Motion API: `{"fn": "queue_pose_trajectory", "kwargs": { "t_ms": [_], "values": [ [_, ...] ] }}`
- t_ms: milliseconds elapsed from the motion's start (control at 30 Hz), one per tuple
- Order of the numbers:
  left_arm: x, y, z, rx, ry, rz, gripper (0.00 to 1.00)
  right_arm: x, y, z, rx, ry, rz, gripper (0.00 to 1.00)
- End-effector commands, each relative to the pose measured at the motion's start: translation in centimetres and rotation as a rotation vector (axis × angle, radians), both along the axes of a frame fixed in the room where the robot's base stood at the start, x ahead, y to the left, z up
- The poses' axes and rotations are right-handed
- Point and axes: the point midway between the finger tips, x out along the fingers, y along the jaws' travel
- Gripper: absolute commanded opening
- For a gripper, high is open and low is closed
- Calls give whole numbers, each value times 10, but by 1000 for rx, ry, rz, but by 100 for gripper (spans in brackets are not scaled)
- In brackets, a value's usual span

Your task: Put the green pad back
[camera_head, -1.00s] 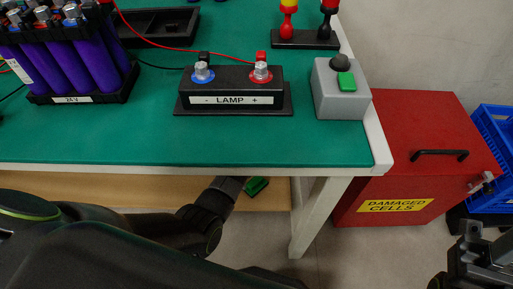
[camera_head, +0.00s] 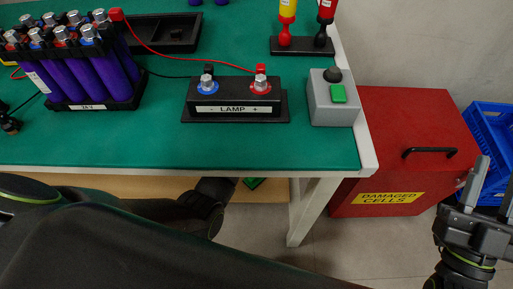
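A small dark-green piece, possibly the green pad (camera_head: 253,183), shows in the head view just under the table's front edge, in front of the wooden shelf. Part of it is hidden, and I cannot tell whether it is held or lying there. My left arm reaches in from the left, and its wrist ends beside this piece, under the table edge. The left fingers are hidden. My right gripper (camera_head: 492,190) is at the lower right, in front of the blue crate, with its two fingers apart and nothing between them.
On the green table (camera_head: 150,145) stand a purple-cell battery (camera_head: 95,75), a lamp block (camera_head: 235,98) with leads, and a grey box (camera_head: 333,105) with a green button. A black tray (camera_head: 175,35) lies behind. A red damaged-cells bin (camera_head: 410,125) and blue crate (camera_head: 490,130) stand right.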

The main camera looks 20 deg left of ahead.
Motion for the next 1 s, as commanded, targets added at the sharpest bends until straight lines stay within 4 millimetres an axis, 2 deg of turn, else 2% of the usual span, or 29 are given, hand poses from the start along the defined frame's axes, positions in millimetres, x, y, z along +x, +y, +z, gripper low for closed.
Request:
{"fn": "queue_pose_trajectory", "kwargs": {
  "t_ms": [200,333,1000],
  "values": [
    [0,0,8,0,0,0,98,12,-6,-20,37,140,-11,36],
    [0,0,10,0,0,0,98,15,-7,-26,47,177,-12,36],
    [0,0,10,0,0,0,98,16,-8,-28,50,186,-13,36]
  ]
}}
